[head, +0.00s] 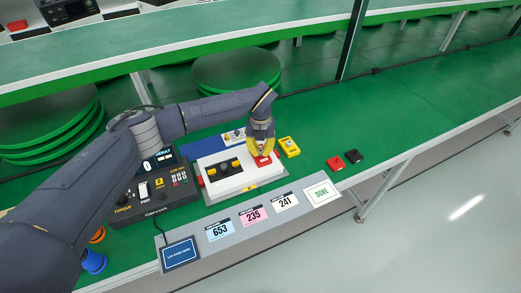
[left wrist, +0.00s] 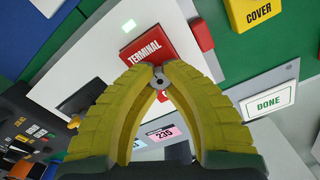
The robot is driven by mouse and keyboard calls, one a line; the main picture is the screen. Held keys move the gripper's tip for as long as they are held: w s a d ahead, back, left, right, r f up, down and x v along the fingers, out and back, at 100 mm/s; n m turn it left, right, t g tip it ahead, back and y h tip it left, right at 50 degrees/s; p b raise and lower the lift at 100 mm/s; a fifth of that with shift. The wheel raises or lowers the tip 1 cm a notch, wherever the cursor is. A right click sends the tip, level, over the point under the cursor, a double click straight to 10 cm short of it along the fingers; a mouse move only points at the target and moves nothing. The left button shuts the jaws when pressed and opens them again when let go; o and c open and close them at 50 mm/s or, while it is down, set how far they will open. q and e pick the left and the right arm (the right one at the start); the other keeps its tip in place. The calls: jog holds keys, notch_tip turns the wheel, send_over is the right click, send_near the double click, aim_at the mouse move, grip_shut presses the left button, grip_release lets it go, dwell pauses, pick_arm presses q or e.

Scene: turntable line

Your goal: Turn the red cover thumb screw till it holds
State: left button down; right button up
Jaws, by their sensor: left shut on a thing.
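The red cover, marked TERMINAL (left wrist: 152,45), lies on the white unit (head: 222,182), toward its right end; the red cover also shows in the head view (head: 265,161). My left gripper (head: 260,149) reaches down over it from above. In the left wrist view its two yellow fingers (left wrist: 158,78) meet at their tips around a small grey round screw (left wrist: 159,83) by the cover's lower edge. The screw is mostly hidden by the fingertips, and I cannot tell how deep it sits. My right gripper is not in view.
Red (head: 335,163) and black (head: 353,156) blocks lie farther right. A dark tester console (head: 153,190) stands left. Number cards and a DONE card (head: 321,192) line the front edge. The green bench is clear at right.

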aim_at(260, 151)
pick_arm(q)
jog(key=shift+m, duration=0.6)
dwell(0.3)
jog(key=m, duration=0.4)
jog(key=shift+m, duration=0.4)
jog(key=m, duration=0.5)
jog(key=shift+m, duration=0.3)
jog(key=shift+d+m, duration=0.1)
jog(key=shift+m, duration=0.2)
jog(key=c, duration=1.2)
grip_release()
jog(key=shift+c, duration=0.2)
jog(key=shift+r, duration=0.1)
notch_tip(260, 151, up, 12)
